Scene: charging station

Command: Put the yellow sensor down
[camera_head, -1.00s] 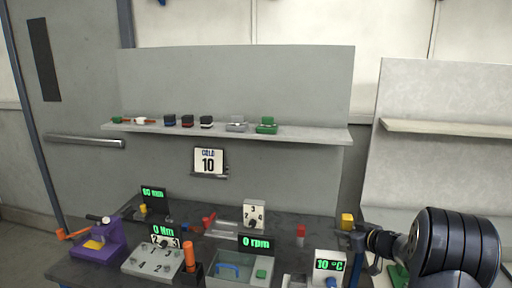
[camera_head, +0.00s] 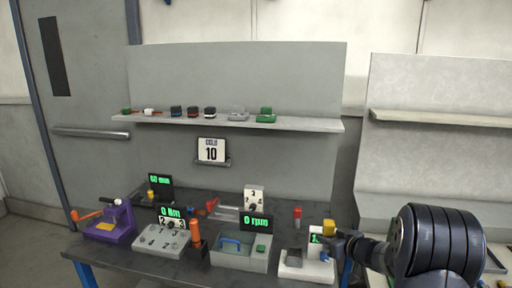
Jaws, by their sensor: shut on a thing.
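The yellow sensor (camera_head: 328,226) is a small yellow block at the right end of the dark table (camera_head: 150,262). My gripper (camera_head: 329,236) comes in from the right and is shut on it, holding it upright. It appears in front of the small white unit with the green display (camera_head: 315,238), partly hiding it. I cannot tell how high the sensor is above the table. The fingertips are small and dark in this view.
A grey box with a blue handle (camera_head: 231,242), a purple press (camera_head: 112,224) and a numbered grey block (camera_head: 160,241) stand along the table. A red-topped post (camera_head: 297,214) stands close by. A wall shelf (camera_head: 230,122) holds several small items.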

